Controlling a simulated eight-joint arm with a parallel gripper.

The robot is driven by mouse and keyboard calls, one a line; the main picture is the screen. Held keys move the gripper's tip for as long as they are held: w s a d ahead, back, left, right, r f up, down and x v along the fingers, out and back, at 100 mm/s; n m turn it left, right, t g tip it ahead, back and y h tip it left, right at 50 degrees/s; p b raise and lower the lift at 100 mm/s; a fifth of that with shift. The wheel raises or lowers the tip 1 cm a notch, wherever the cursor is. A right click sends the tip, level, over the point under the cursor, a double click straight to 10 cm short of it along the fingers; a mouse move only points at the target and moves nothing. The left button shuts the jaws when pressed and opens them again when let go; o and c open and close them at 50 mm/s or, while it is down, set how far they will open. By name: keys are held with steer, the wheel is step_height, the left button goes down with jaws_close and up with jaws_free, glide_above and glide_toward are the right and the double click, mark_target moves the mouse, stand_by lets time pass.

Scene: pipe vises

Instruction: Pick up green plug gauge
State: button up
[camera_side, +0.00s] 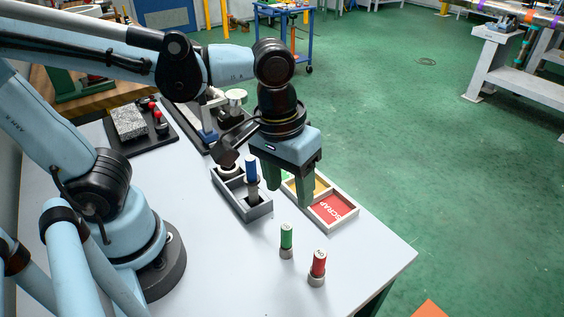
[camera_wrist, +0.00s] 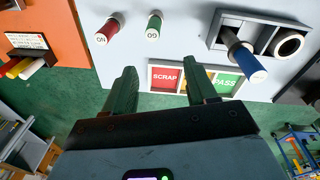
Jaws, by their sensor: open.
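The green plug gauge (camera_side: 287,238) stands upright on the grey table, with a green handle above a grey metal lower part. It also shows in the wrist view (camera_wrist: 154,26), top centre, marked "GO". My gripper (camera_side: 286,196) points down with its green fingers apart and nothing between them. It is above the sorting tray, behind the green gauge and clear of it. In the wrist view my gripper (camera_wrist: 163,74) has its fingertips below the green gauge in the picture.
A red plug gauge (camera_side: 318,266) stands right of the green one. A blue-handled gauge (camera_side: 252,168) stands in a grey holder (camera_side: 258,212). The tray's red SCRAP compartment (camera_side: 334,209) lies beside my gripper.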

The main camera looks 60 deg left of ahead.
mark_target(286, 240)
steer(key=shift+s+d+n+g, duration=0.3)
steer(key=shift+s+d+g, duration=0.3)
steer(key=shift+d, duration=0.35)
steer(key=shift+s+f, duration=0.15)
steer(key=shift+f, duration=0.05)
steer(key=shift+a+f, duration=0.15)
steer(key=shift+f, duration=5.65)
jaws_close()
